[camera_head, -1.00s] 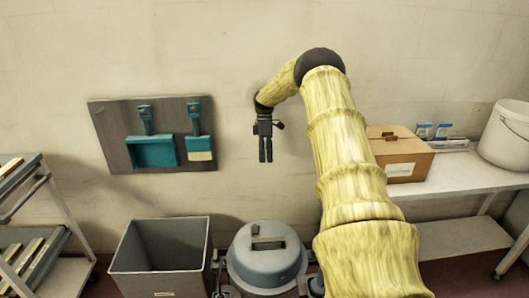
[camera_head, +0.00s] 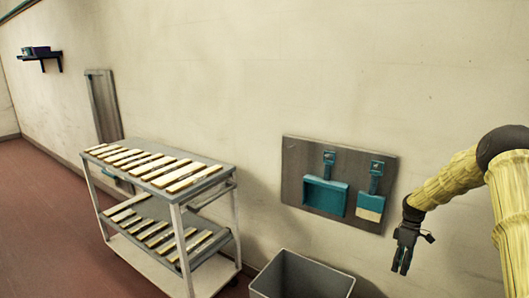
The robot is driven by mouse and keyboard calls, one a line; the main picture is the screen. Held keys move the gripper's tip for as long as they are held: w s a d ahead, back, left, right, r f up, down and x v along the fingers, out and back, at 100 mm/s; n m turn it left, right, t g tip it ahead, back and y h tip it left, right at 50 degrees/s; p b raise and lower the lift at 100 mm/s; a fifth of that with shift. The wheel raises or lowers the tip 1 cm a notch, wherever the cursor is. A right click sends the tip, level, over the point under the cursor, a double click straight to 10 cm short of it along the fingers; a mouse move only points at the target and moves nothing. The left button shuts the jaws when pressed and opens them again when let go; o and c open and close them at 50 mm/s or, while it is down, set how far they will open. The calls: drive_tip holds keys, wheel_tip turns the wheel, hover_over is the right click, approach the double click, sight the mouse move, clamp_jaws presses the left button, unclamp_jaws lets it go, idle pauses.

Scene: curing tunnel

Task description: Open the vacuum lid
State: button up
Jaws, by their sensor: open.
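My gripper (camera_head: 402,262) hangs at the end of my yellow-sleeved arm at the right of the head view. It points down, empty, in front of the wall. Its fingers look narrow at this distance, with nothing between them. The vacuum and its lid do not show in this view now.
A grey open bin (camera_head: 300,275) stands at the bottom, below a wall board (camera_head: 292,190) holding a teal dustpan (camera_head: 325,194) and a brush (camera_head: 371,205). A small wall shelf (camera_head: 38,55) is far left. Red floor (camera_head: 45,210) is clear at left.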

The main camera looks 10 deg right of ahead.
drive_tip(key=s+a+f+m+p, duration=0.1)
drive_tip(key=s+a+f, duration=0.4)
drive_tip(key=a, duration=0.4)
drive_tip(key=s+a+f+m+t+h, duration=0.1)
drive_tip(key=s+a+f, duration=0.2)
drive_tip(key=a+f, duration=0.5)
drive_tip(key=s+a+f+m+p, duration=0.1)
drive_tip(key=s+a+f, duration=0.35)
drive_tip(key=a, duration=0.45)
drive_tip(key=s+a+m, duration=0.1)
drive_tip(key=s+a, duration=0.4)
drive_tip(key=s, duration=0.4)
drive_tip(key=s+a+r+m+t+p, duration=0.1)
drive_tip(key=s+a, duration=0.4)
drive_tip(key=s, duration=0.5)
drive_tip(key=s+a+m+h, duration=0.1)
drive_tip(key=s+a+m, duration=0.2)
drive_tip(key=s, duration=0.7)
drive_tip(key=a, duration=0.2)
drive_tip(key=shift+a+r+t, duration=0.15)
drive_tip(key=shift+a+t, duration=0.15)
drive_tip(key=shift+a, duration=0.05)
drive_tip(key=shift+s, duration=0.1)
drive_tip(key=shift+c, duration=0.6)
drive_tip(key=shift+a, duration=0.1)
